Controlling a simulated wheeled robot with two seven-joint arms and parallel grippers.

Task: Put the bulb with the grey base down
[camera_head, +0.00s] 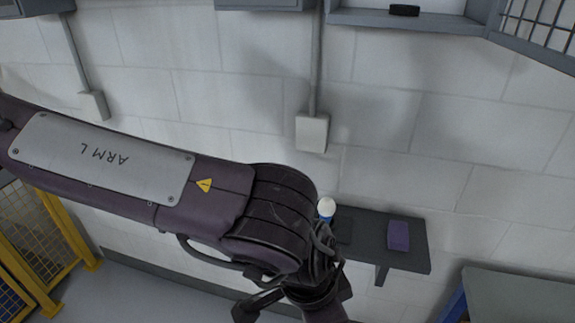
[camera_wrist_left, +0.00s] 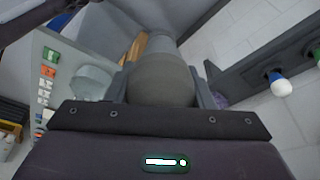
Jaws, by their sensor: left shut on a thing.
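My left gripper (camera_wrist_left: 163,88) is shut on a grey, rounded thing with a narrower grey neck (camera_wrist_left: 160,78), which looks like the bulb with the grey base. It sits between the two fingers in the left wrist view; its far end is hard to make out. My right gripper is not in view.
A purple block (camera_head: 398,236) lies on the right part of the shelf. A grey table (camera_head: 515,295) stands at the lower right. A yellow fence (camera_head: 75,248) is at the left. A pale panel with coloured labels (camera_wrist_left: 50,60) shows in the left wrist view.

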